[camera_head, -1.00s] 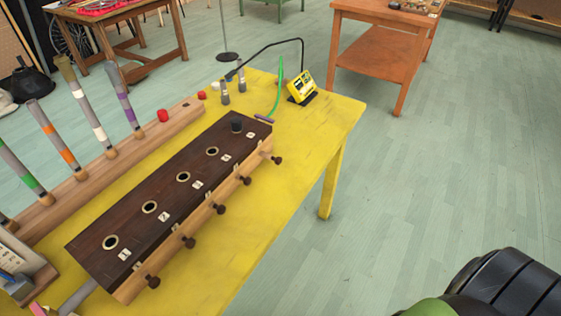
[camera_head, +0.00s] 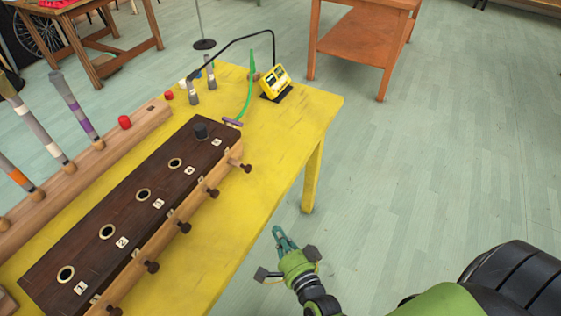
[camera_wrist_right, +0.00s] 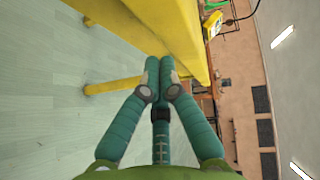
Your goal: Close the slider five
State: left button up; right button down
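A dark wooden box (camera_head: 125,215) with numbered round holes lies along the yellow table. Dark slider knobs stick out of its light front rail. The knob nearest label 5, slider five (camera_head: 247,168), is at the far end of the rail. My right gripper (camera_head: 281,238) is off the table's right edge, apart from the box and knobs. In the right wrist view its teal fingers (camera_wrist_right: 159,66) are together with nothing visible between them. My left gripper is not in view.
The yellow table (camera_head: 290,125) has a bare far right area. A yellow device (camera_head: 275,82) with a black cable and a green strip stands at its far end. A wooden rail with striped sticks (camera_head: 75,105) runs behind the box. An orange table (camera_head: 360,40) stands farther back.

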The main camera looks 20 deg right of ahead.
aim_at(246, 167)
jog(key=w+d+r+m, duration=0.1)
jog(key=w+r, duration=0.1)
jog(key=w+d+r+m+t+h, duration=0.1)
jog(key=w+r, duration=0.2)
jog(key=w+d+r+m+t+p, duration=0.1)
jog(key=w+r, duration=0.2)
jog(key=shift+w, duration=0.1)
jog(key=w, duration=0.3)
jog(key=shift+w+d, duration=0.1)
jog(key=shift+w, duration=0.1)
jog(key=shift+w+a+m+p, duration=0.3)
jog(key=shift+w+a+p, duration=0.15)
jog(key=shift+w+a, duration=0.45)
jog(key=shift+w+a+f, duration=0.1)
jog(key=shift+w+a, duration=0.3)
jog(key=shift+a, duration=0.05)
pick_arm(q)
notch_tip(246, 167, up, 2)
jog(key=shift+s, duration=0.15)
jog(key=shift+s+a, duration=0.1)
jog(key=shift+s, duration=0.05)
